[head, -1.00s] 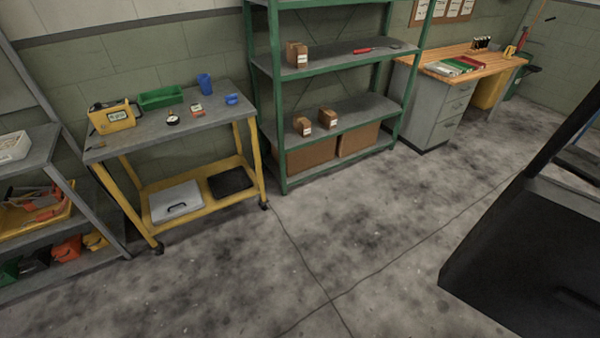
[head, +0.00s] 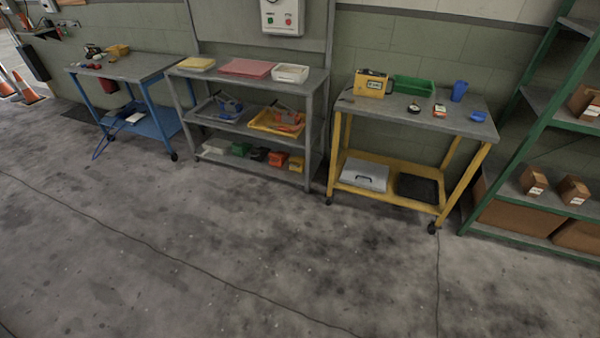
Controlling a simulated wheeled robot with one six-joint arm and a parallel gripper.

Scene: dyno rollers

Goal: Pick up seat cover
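I cannot pick out a seat cover for certain. A flat pink folded piece (head: 246,67) lies on the top of the grey shelf unit, and a flat yellow folded piece (head: 197,64) lies to its left. They look like cloth, but at this distance I cannot tell whether either is a seat cover. My gripper is not in view.
The grey shelf unit (head: 195,129) stands between a blue cart (head: 143,66) and a yellow-framed cart (head: 400,195). A white bin (head: 290,73) sits beside the pink piece. A green rack (head: 508,238) stands at right. The concrete floor (head: 200,260) in front is clear.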

